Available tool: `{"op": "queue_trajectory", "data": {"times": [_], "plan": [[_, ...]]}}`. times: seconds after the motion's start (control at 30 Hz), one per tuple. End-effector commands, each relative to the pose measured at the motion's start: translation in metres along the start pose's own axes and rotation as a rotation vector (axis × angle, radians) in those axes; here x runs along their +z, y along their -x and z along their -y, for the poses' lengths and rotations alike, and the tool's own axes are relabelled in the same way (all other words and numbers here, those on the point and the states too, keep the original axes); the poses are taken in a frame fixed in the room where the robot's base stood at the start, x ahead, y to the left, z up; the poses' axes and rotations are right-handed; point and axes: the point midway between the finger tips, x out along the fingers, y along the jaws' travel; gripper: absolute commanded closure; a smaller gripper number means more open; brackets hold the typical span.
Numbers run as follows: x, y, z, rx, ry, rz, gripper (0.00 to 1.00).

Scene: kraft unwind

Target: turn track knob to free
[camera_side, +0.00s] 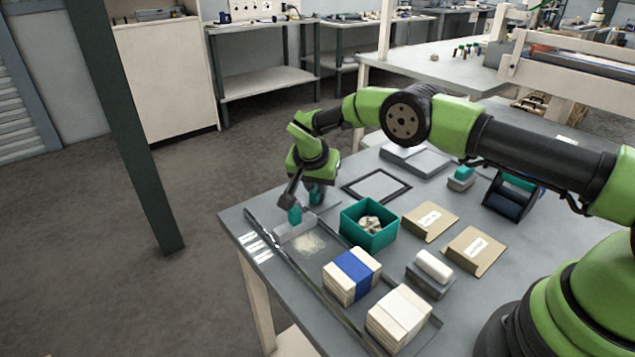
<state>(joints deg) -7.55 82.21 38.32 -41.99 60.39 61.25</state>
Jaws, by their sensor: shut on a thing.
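My gripper (298,203) points down at the far left part of the grey table. It is shut on a small teal piece (294,215), which stands over a flat light-grey piece (295,229). I cannot tell whether the teal piece is the track knob, or which way it is turned. A dark rail (300,275) runs along the table's left edge, close to the gripper. Another small teal piece (464,172) sits on a grey block (460,184) at the back right, apart from the gripper.
Pale scraps (309,243) lie just in front of the gripper. A teal box (367,239) with pale contents stands to its right. Two banded stacks (352,262) (398,305), brown envelopes (430,218) and a white roll (433,266) crowd the table's front and middle. A dark frame (376,173) lies behind.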

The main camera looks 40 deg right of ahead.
Motion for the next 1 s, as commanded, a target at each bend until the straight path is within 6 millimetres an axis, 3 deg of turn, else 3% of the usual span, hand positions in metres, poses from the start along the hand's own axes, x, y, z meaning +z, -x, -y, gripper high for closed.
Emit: {"op": "queue_trajectory", "data": {"times": [0.3, 0.87, 0.9, 1.0], "plan": [[0.0005, -0.0002, 0.0007, 0.042, -0.107, 0.001, 1.0], [0.0004, 0.0, 0.0003, 0.055, -0.132, 0.003, 1.0], [0.0004, 0.0, 0.0003, 0.055, -0.132, 0.003, 0.79], [0.0004, 0.0, 0.0003, 0.055, -0.132, 0.003, 0.56]]}}
